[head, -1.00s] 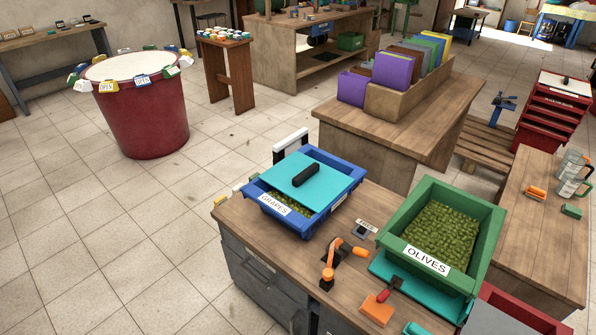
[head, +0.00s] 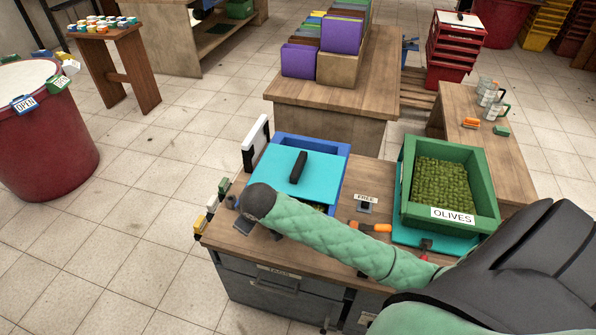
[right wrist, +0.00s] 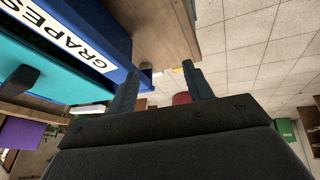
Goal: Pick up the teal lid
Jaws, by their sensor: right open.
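The teal lid (head: 325,178), with a black bar handle (head: 299,167), lies on the blue grapes crate (head: 340,150). Green grapes show in a small gap at the crate's front; my arm covers part of that side. In the right wrist view the lid (right wrist: 52,76) and its dark handle (right wrist: 18,80) are at the left, beside the crate's GRAPES label. My right gripper (right wrist: 161,88) is open and empty, beside the crate and apart from the handle. In the head view my right forearm hides most of it. My left gripper is not in view.
A green OLIVES crate (head: 486,205) stands to the right on another teal lid (head: 405,234). An orange-handled tool (head: 375,227) and a FREE sign (head: 366,198) lie between the crates. Open floor lies left.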

